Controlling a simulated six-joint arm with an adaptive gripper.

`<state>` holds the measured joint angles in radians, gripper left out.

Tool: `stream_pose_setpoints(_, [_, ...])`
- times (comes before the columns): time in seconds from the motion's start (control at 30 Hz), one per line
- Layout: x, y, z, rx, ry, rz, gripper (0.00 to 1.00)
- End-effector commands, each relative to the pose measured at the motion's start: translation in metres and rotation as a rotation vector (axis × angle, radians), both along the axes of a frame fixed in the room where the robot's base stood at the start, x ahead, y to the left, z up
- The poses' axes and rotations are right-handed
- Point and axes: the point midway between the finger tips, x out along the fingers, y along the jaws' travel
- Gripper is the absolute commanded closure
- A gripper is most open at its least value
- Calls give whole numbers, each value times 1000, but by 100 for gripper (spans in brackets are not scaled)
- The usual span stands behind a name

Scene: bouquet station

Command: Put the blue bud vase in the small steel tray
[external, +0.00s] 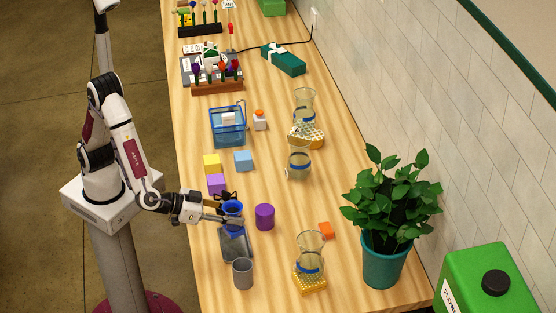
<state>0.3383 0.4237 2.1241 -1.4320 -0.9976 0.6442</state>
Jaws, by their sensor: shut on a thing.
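The blue bud vase (233,207) is upright between the fingers of my gripper (234,214), which is shut on it. The fingers hide part of the vase's body. The vase is at the tray's far end. I cannot tell whether its base, which is hidden, is above the tray or touching it.
A grey cup (243,273) stands close to the tray's near end. A purple cylinder (265,217) is to the right of my gripper. Glass vases and a potted plant (385,245) stand on the right.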

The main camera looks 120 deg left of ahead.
Motion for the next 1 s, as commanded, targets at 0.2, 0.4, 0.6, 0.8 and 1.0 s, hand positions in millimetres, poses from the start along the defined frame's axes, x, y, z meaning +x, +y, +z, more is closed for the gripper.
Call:
stream_pose_setpoints(0.2, [0,0,-18,1,-1,0,100])
stream_pose_setpoints(0.4, [0,0,-19,1,-3,0,100])
stream_pose_setpoints(0.6, [0,0,-20,1,-2,0,100])
stream_pose_setpoints(0.8, [0,0,-33,2,0,1,100])
stream_pose_setpoints(1.0, [0,0,-51,1,1,1,100])
